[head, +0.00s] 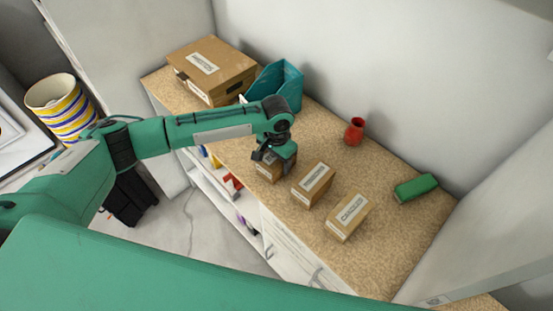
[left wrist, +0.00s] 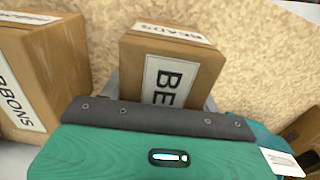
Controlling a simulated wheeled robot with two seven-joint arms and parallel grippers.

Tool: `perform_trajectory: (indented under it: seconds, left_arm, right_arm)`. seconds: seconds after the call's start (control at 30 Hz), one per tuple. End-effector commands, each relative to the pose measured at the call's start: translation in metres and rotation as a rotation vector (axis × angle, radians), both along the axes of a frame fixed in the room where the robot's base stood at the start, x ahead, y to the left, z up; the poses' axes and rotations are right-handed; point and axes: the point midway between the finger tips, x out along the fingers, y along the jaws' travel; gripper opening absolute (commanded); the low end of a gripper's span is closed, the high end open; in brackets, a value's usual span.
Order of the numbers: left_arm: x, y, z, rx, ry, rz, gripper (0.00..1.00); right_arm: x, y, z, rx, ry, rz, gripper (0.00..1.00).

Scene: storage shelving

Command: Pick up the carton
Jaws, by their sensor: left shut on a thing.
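A small brown carton (left wrist: 172,68) with a white label starting "BE" is in the middle of the left wrist view, partly hidden at its near side by my gripper. In the head view the carton (head: 268,173) shows under my left gripper (head: 272,158), at the left end of a row of cartons. My left gripper is shut on this carton from above. I cannot tell whether it touches the counter. Two more labelled cartons, the middle one (head: 313,184) and the right one (head: 347,217), stand beside it. My right gripper is not in view.
On the speckled counter (head: 392,240) are a large brown box (head: 225,72), a teal file holder (head: 287,88), a red vase (head: 354,132) and a green block (head: 415,188). A wall runs behind. A striped bin (head: 62,105) stands far left. The counter's right part is mostly clear.

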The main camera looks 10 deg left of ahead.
Motion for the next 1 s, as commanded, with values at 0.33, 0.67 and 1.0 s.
perform_trajectory:
  seconds: [0.33,0.67,1.0]
  left_arm:
    - [0.001,0.0,0.022,-0.001,-0.003,0.001,0.37]
    - [0.002,-0.001,0.102,-0.003,-0.007,-0.001,0.37]
    - [0.001,0.0,0.178,-0.001,-0.003,-0.001,0.37]
  right_arm:
    - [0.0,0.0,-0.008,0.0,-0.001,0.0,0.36]
    - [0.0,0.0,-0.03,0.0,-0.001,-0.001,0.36]
    - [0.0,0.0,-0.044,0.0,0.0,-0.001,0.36]
